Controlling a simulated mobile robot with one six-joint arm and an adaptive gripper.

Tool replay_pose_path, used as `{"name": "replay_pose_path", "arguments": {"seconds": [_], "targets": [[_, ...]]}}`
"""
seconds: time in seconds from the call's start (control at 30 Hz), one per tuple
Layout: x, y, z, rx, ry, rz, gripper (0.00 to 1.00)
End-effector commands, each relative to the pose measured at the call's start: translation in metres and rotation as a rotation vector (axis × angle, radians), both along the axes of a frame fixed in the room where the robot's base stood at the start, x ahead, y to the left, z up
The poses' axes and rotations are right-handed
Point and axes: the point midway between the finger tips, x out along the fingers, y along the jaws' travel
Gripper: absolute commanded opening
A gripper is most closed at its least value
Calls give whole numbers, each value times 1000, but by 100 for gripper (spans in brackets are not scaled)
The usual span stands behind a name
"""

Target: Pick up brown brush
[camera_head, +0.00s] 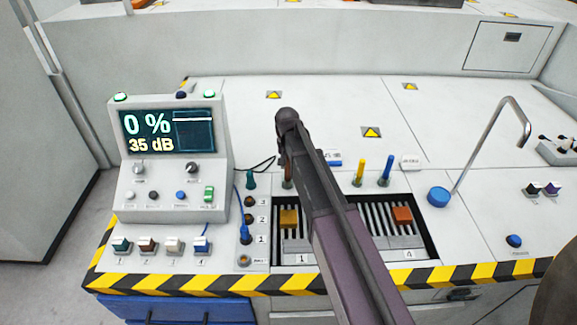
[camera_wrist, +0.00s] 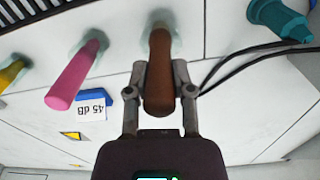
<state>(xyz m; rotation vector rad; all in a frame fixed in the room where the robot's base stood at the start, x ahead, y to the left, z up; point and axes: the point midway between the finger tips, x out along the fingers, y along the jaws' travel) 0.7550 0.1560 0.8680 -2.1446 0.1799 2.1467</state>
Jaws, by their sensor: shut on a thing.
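The brown brush (camera_wrist: 159,70) stands between the two fingers of my gripper (camera_wrist: 160,85) in the wrist view. The fingers are shut on its brown handle, one on each side. Its far end sits at a pale round holder on the white panel, and I cannot tell whether it is still seated there. In the head view, a small part of the brown brush (camera_head: 288,172) shows beside my arm, and the arm hides most of the gripper.
A pink handle (camera_wrist: 75,75), a yellow handle (camera_wrist: 12,75) and a teal connector (camera_wrist: 280,20) with black cables are close by. In the head view, yellow (camera_head: 359,170) and blue (camera_head: 385,170) handles stand to the right. A display console (camera_head: 170,160) stands left.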

Motion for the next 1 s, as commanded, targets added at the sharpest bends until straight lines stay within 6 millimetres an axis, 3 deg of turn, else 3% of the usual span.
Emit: {"name": "replay_pose_path", "arguments": {"seconds": [0.27,1.0], "targets": [[0,0,17,0,0,0,0],[0,1,87,0,0,1,0]]}}
